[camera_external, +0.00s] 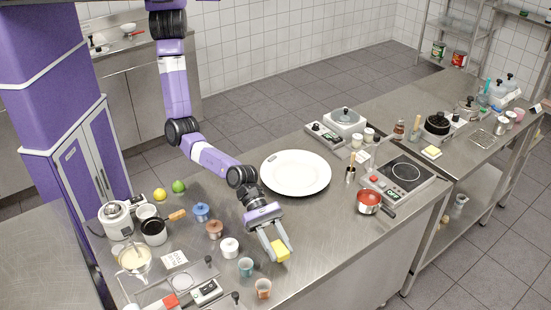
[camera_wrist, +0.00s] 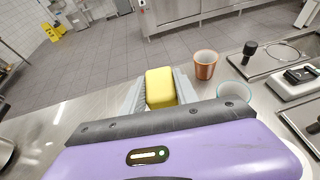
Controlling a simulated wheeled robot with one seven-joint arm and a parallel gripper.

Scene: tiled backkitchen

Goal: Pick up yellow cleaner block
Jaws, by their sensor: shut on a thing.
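The yellow cleaner block (camera_external: 281,250) is a small yellow box near the front edge of the steel counter. My gripper (camera_external: 276,253) is shut on it, with a grey finger on either side. In the wrist view the block (camera_wrist: 161,88) shows between the two fingers (camera_wrist: 160,92). Its lower part is hidden there behind my gripper's body. I cannot tell whether it touches the counter.
A teal cup (camera_external: 245,267) and an orange cup (camera_external: 263,288) stand close to the left of my gripper. A white jar (camera_external: 229,247) is just behind them. A large white plate (camera_external: 296,173) lies farther back. The counter right of my gripper is clear.

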